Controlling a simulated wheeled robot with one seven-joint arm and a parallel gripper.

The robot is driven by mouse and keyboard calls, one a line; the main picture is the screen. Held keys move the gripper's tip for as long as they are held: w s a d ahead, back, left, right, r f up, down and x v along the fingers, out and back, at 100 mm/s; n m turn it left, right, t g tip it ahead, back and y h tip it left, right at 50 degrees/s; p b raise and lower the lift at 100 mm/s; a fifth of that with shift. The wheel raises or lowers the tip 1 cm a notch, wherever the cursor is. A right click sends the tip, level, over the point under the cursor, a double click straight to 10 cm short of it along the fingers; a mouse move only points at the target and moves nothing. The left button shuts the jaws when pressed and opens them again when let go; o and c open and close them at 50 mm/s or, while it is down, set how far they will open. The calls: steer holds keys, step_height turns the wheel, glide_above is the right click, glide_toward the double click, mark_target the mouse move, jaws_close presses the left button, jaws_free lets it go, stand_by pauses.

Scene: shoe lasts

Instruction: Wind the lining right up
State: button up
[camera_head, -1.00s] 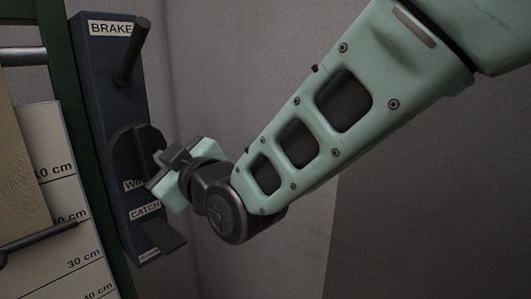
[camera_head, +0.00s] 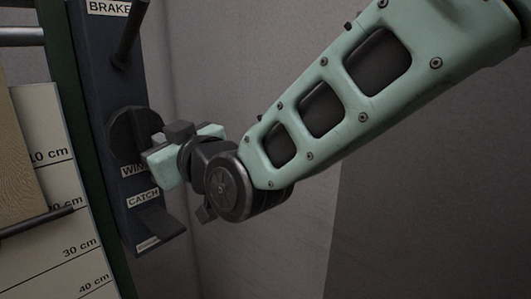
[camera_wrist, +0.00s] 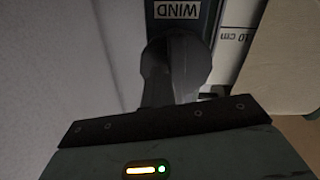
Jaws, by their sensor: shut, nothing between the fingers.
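The lining is a tan textured sheet (camera_head: 14,150) at the left edge of the head view, with a dark bar (camera_head: 40,222) along its bottom. The bar's end lies close to the 20 cm mark on the white scale (camera_head: 75,255). The round dark WIND knob (camera_head: 124,128) sits on the blue panel and also shows in the wrist view (camera_wrist: 190,62). My gripper (camera_head: 150,152) is shut at the knob's right side, in front of part of its WIND label. Its fingertips are mostly hidden, so I cannot tell whether they touch the knob.
The blue panel (camera_head: 95,70) carries a BRAKE lever (camera_head: 128,35) above the knob and a CATCH ledge (camera_head: 160,226) below it. A dark green post (camera_head: 62,100) stands left of the panel. Plain grey wall and free room lie to the right.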

steer(key=o, duration=0.6)
steer(key=shift+n+y, duration=0.3)
steer(key=shift+y, duration=0.1)
steer(key=s, duration=0.3)
steer(key=s+d+r+b, duration=0.1)
steer(key=shift+s+r, duration=0.1)
steer(key=shift+s, duration=0.3)
steer(key=v, duration=0.2)
steer(key=b+v, duration=0.1)
steer(key=v, duration=0.1)
steer(key=b+v, duration=0.1)
steer(key=shift+w+d, duration=0.1)
steer(key=shift+d, duration=0.5)
steer(key=shift+f, duration=0.2)
